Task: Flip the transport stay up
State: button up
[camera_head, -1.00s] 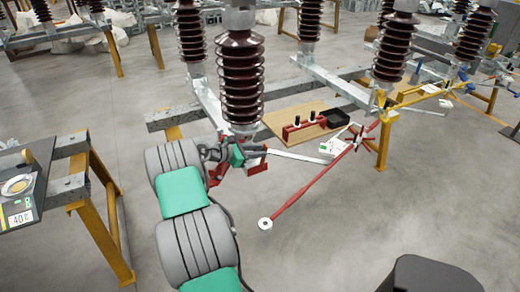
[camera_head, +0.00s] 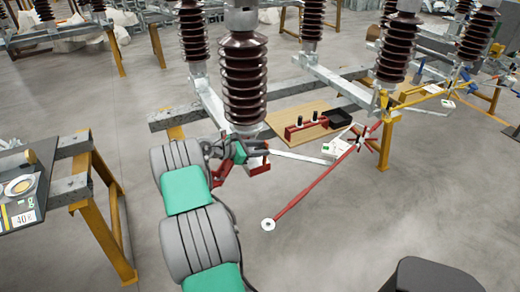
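The transport stay is hard to make out; the thin flat silver bar (camera_head: 300,157) running right from the foot of the near brown insulator (camera_head: 243,80) may be it. It lies low and nearly level. Red bracket parts (camera_head: 260,166) sit at its left end, below the insulator. My gripper (camera_head: 256,151) is at these red parts and the bar's left end, small and partly hidden among them. I cannot tell whether it touches the bar or whether its fingers are open or shut.
A long red rod (camera_head: 315,186) with a round end slants over the floor to the right. A wooden board (camera_head: 285,116) with a red fixture (camera_head: 306,127) and black box lies behind. A workbench (camera_head: 85,190) stands at left.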

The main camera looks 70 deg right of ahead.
jog(key=shift+w+a, duration=0.15)
jog(key=shift+w, duration=0.05)
jog(key=shift+w+a, duration=0.15)
jog(key=shift+a, duration=0.05)
jog(key=v, duration=0.7)
jog(key=shift+r+b, duration=0.2)
jog(key=shift+b, duration=0.2)
